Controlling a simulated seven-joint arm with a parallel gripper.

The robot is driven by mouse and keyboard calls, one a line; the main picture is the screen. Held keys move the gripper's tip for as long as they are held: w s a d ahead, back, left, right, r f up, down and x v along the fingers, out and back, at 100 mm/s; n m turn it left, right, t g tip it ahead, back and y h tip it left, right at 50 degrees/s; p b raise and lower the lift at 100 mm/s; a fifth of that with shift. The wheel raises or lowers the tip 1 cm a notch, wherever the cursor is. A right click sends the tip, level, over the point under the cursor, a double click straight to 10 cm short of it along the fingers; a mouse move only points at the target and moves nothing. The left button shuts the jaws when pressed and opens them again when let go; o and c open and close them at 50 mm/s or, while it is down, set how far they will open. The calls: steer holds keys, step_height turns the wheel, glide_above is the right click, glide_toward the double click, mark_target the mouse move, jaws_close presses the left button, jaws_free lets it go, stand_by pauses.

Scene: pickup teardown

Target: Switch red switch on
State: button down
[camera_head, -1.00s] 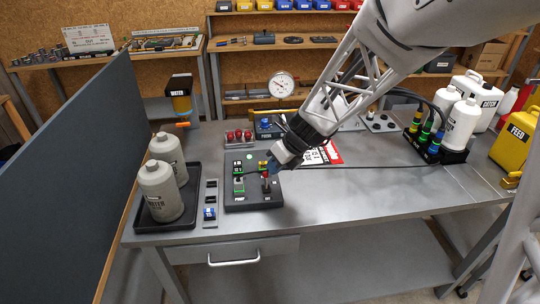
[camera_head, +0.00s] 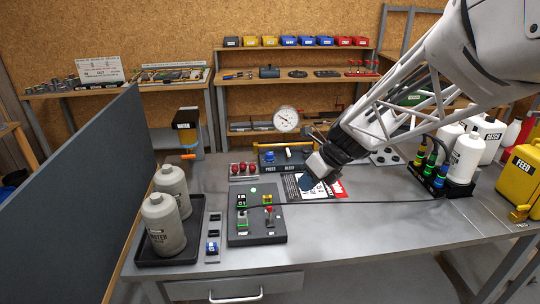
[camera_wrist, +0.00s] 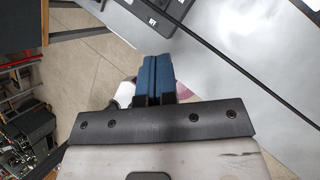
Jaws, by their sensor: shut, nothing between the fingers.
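The red switch (camera_head: 269,215) stands on the right half of a dark panel (camera_head: 258,238) on the grey bench. My gripper (camera_head: 307,183) is above the bench, up and to the right of the panel, apart from the red switch. In the wrist view its blue fingers (camera_wrist: 158,75) are pressed together with nothing between them. The wrist view shows only a corner of a dark panel, not the red switch.
Left of the panel are a narrow strip with a blue switch (camera_head: 212,248) and a black tray (camera_head: 198,208) with two grey bottles. Red knobs (camera_head: 243,169) and a dial gauge (camera_head: 286,119) stand behind. A black cable (camera_head: 360,202) crosses the bench. The bench's front right is clear.

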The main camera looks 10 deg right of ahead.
steer(key=shift+v, duration=1.05)
steer(key=s+d+r+n+h, duration=0.1)
steer(key=s+n+h, duration=0.5)
steer(key=s+n, duration=1.7)
steer(key=r+n, duration=0.1)
steer(key=n, duration=0.4)
steer(key=shift+s+t, duration=0.3)
steer(key=shift+s, duration=0.1)
